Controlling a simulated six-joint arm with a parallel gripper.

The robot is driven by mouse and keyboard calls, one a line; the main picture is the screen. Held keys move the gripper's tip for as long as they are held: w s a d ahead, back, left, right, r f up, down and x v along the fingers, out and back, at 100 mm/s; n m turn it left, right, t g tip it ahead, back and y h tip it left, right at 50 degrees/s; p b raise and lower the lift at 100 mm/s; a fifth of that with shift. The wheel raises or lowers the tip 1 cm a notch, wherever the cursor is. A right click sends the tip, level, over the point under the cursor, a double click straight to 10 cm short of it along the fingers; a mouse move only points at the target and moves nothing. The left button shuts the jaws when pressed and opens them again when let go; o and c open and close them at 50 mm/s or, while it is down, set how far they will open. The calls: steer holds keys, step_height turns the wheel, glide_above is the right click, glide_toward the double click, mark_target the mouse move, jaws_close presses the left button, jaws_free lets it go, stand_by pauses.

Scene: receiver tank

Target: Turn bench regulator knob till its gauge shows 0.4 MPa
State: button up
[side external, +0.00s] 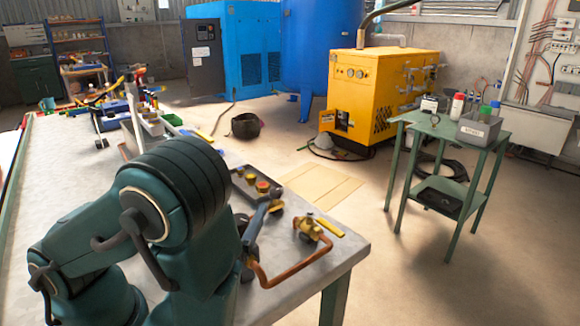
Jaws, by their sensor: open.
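A brass valve-like fitting (308,228), which may be the bench regulator, sits near the right corner of the grey bench (345,255). A bent copper pipe (295,272) runs from it along the bench edge. Its knob and any dial on it are too small to make out, so I cannot read a pressure. My dark green arm fills the lower left of the side external view. I cannot make out my gripper; the arm may hide it. A blue-grey tool-like shape (262,212) lies between the arm and the fitting; I cannot tell what it is.
A dark tray (240,182) with small brass and red parts lies behind the fitting. A yellow strip (329,227) lies beside it. A green side table (470,132) on the right holds a small gauge (435,119), bottles and a grey bin (478,131). A yellow machine (365,85) stands behind.

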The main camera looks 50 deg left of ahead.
mark_target(239, 216)
steer(key=shift+r, duration=2.85)
steer(key=shift+d+f+n+g+y, duration=0.1)
steer(key=shift+f+n+g+y, duration=0.2)
steer(key=shift+f, duration=0.1)
steer(key=f+n+g+y, duration=0.1)
steer(key=f, duration=0.1)
steer(key=d+f+n+g+y, duration=0.1)
steer(key=f+g, duration=0.1)
steer(key=s+f+n+g+y, duration=0.1)
steer(key=f, duration=0.1)
steer(key=shift+d+f+n+g+y, duration=0.25)
steer(key=shift+f+n+g+y, duration=0.05)
steer(key=shift+f+n+y, duration=0.1)
steer(key=shift+w+a+f, duration=0.1)
steer(key=shift+w+a, duration=0.15)
steer(key=shift+a, duration=0.2)
steer(key=shift+x, duration=2.05)
